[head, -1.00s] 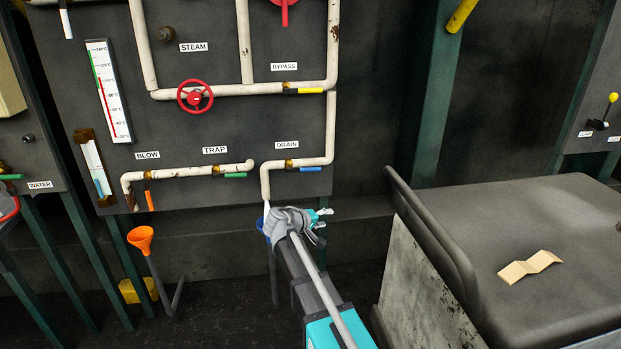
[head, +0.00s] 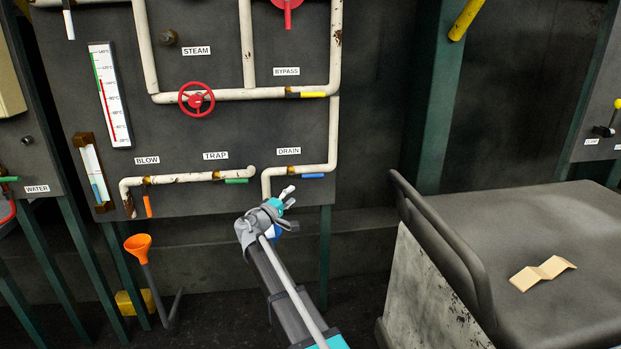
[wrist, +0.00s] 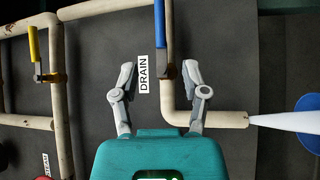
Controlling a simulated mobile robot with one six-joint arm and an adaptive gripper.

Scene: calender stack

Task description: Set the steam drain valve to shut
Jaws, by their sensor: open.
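The steam drain valve has a blue lever (head: 312,176) below the DRAIN label (head: 289,151), lying along the horizontal stretch of its white pipe. In the wrist view the blue lever (wrist: 159,25) runs beside the pipe, with its brass pivot end near my fingertips. My gripper (head: 289,196) is open, in front of the panel, a little below and left of the lever. In the wrist view the gripper's fingers (wrist: 159,72) are spread, with the label and lever's pivot end showing between them; no contact is visible. A white jet (wrist: 290,122) leaves the pipe's open end.
A yellow bypass lever (head: 313,94) and red steam wheel (head: 196,99) are above. A green trap lever (head: 236,181) and orange blow lever (head: 148,206) are to the left. A dark-topped cabinet (head: 540,230) stands right.

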